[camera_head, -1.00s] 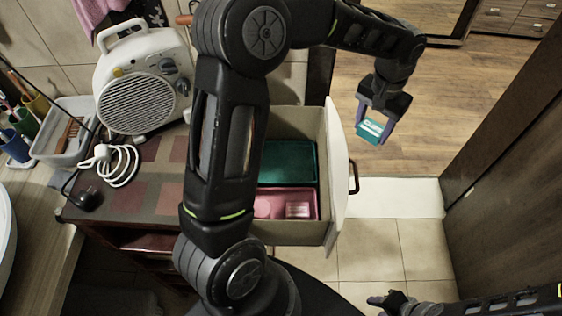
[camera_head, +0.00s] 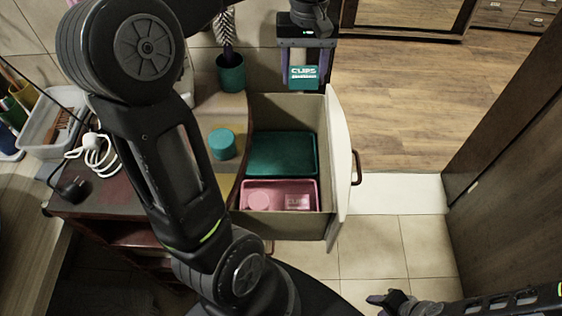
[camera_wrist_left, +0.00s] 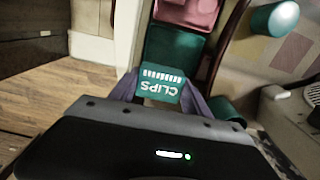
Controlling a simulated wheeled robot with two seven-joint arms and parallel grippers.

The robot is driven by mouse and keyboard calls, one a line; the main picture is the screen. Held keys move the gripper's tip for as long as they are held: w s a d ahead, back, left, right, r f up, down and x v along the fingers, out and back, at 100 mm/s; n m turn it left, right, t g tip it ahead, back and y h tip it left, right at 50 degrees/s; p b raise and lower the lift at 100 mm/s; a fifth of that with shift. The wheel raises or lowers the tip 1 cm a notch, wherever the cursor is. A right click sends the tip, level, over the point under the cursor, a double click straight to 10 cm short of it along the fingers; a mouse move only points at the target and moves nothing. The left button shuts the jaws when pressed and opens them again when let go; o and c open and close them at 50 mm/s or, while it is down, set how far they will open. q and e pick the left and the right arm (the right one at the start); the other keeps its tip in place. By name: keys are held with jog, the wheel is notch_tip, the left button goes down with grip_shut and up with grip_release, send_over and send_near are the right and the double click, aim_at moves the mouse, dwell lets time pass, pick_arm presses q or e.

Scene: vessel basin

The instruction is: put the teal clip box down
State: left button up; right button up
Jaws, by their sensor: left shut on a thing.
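The teal clip box (camera_head: 304,76) with white "CLIPS" lettering is held between the fingers of my left gripper (camera_head: 304,82), above the far end of the open drawer (camera_head: 285,227). The box also shows in the left wrist view (camera_wrist_left: 160,90), gripped between both fingers. In the drawer lie an empty teal tray (camera_head: 283,153) and, nearer, a pink tray (camera_head: 281,184) holding pink items. The box is apart from the trays. My right gripper (camera_head: 388,300) is at the bottom, small and dark; its jaws are unclear.
A round teal container (camera_head: 222,144) and a teal cup (camera_head: 231,74) with a brush stand on the cabinet left of the drawer. The drawer front (camera_head: 340,165) with its handle stands out at the right. Open floor (camera_head: 400,110) lies beyond. My left arm hides much of the cabinet top.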

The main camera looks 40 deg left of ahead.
pick_arm(q)
jog(key=b, duration=0.8)
send_over(297, 156)
notch_tip(297, 156, down, 9)
notch_tip(297, 156, down, 13)
jog(key=b, duration=0.2)
jog(key=shift+f+b, duration=0.1)
jog(key=shift+b, duration=0.3)
jog(key=shift+f, duration=0.1)
jog(key=shift+f, duration=2.25)
